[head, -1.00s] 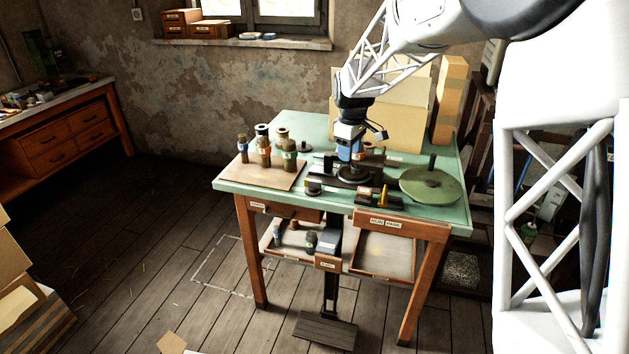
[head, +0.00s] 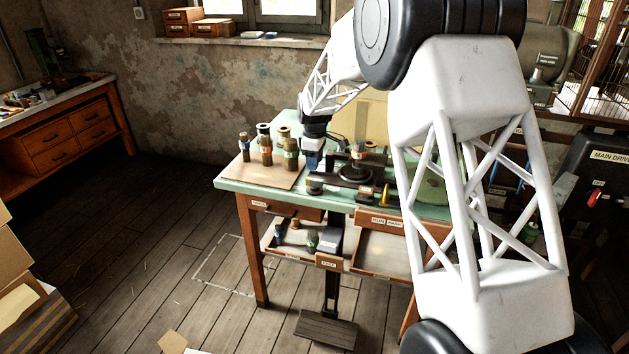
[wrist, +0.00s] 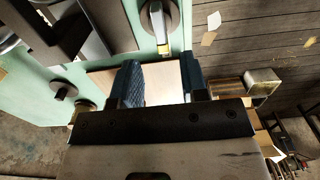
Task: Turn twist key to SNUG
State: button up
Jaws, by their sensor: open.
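My gripper (head: 312,160) is above the left part of the green table, beside the bottles. In the wrist view its two blue fingers (wrist: 162,82) are apart with nothing held between them. A small round dark base with a raised grey key-like bar (head: 315,187) sits near the table's front edge. It looks like the twist key and also shows in the wrist view (wrist: 157,22), beyond the fingertips and apart from them. Its bar points toward a small yellowish piece. No SNUG marking is readable, and I cannot be sure this is the twist key.
A brown board (head: 262,174) with several bottles (head: 265,150) lies at the table's left. A dark press bed with a round black disc (head: 355,174) fills the middle. Another dark knob (wrist: 62,90) stands behind the board. An open drawer (head: 383,253) juts out below the front edge.

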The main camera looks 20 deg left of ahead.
aim_at(314, 179)
jog(key=shift+f, duration=3.9)
grip_shut()
